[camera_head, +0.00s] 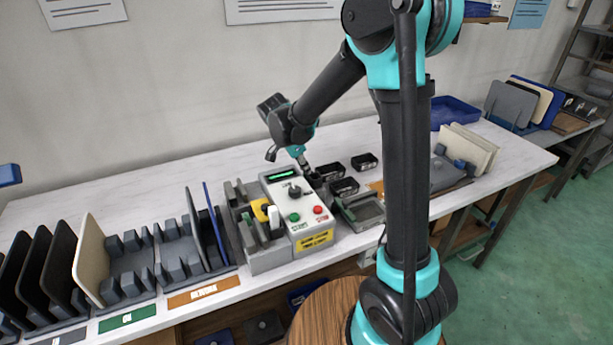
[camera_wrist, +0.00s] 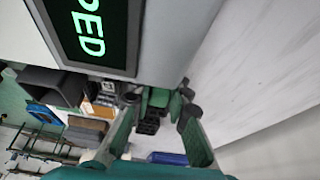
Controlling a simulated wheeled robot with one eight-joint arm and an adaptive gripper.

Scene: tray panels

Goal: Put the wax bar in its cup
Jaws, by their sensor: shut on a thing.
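My gripper (camera_head: 312,178) is at the far right corner of the white control box, beside its raised display, pointing down. In the wrist view my gripper (camera_wrist: 158,108) has its two fingers closed around a small green and dark thing (camera_wrist: 160,98). Its shape is hard to make out, and I cannot tell surely that it is the wax bar. In the head view the held thing is too small and dark to separate from the fingers. Small black open containers (camera_head: 344,187) stand right of my gripper; I cannot tell which is the wax bar's cup.
The control box (camera_head: 305,215) with knob and buttons stands close by my gripper. Left of it is a grey holder (camera_head: 268,258) with yellow and white pieces. A grey tray (camera_head: 362,211) lies to the right. Panel racks (camera_head: 128,262) fill the left. The table's back is clear.

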